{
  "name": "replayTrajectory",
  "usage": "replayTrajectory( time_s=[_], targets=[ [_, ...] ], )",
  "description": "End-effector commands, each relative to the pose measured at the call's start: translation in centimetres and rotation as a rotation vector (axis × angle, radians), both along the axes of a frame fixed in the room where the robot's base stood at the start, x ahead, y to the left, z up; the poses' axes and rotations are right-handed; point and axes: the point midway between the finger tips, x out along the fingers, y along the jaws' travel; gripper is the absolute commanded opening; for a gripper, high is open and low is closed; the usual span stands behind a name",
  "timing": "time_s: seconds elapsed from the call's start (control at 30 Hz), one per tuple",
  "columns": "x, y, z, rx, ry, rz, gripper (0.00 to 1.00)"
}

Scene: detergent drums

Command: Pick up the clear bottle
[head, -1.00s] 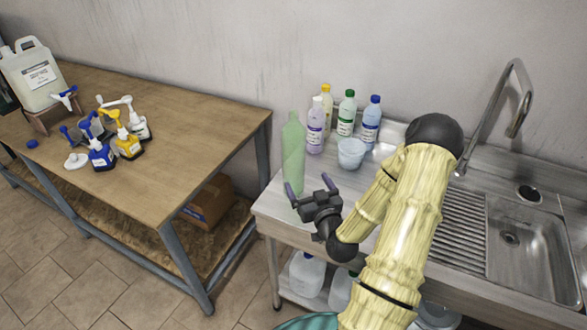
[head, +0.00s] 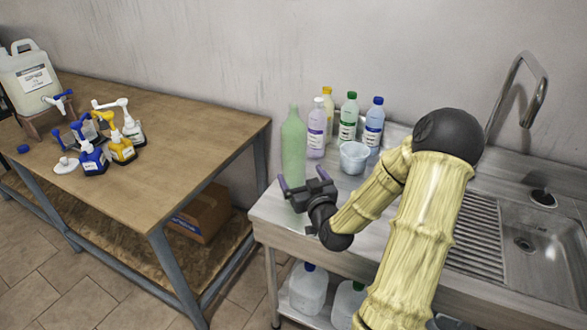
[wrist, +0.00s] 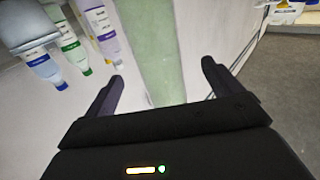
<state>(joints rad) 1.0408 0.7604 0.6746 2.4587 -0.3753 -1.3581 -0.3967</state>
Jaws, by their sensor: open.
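The clear bottle (head: 293,145) is tall, greenish and see-through. It stands upright at the left end of the steel sink counter (head: 275,213). My gripper (head: 302,178) is open and sits in front of the bottle's lower part, with one finger to each side of it in the picture. In the wrist view the bottle (wrist: 158,45) shows as a pale green band between the two open fingertips (wrist: 163,72). I cannot tell whether it is fully between the fingers or just beyond them. The bottle's lower part is partly hidden by my gripper.
A purple-labelled bottle (head: 316,130), a green-capped one (head: 348,118), a blue-capped one (head: 373,125) and a yellow-capped one stand behind, near a small tub (head: 354,157). The sink (head: 545,245) is right. A wooden table (head: 180,125) with dispensers is left, across a gap.

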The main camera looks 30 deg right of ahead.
Motion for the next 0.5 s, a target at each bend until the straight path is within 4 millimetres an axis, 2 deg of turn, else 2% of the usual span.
replayTrajectory(
  time_s=[0.1,0.2,0.5],
  targets=[
    [2.0,-0.1,0.3,0.003,-0.001,0.001,0.92],
    [3.2,-0.3,0.3,0.001,-0.001,0.0,0.92],
    [3.7,-0.4,0.2,0.001,0.0,0.0,0.92]
  ],
)
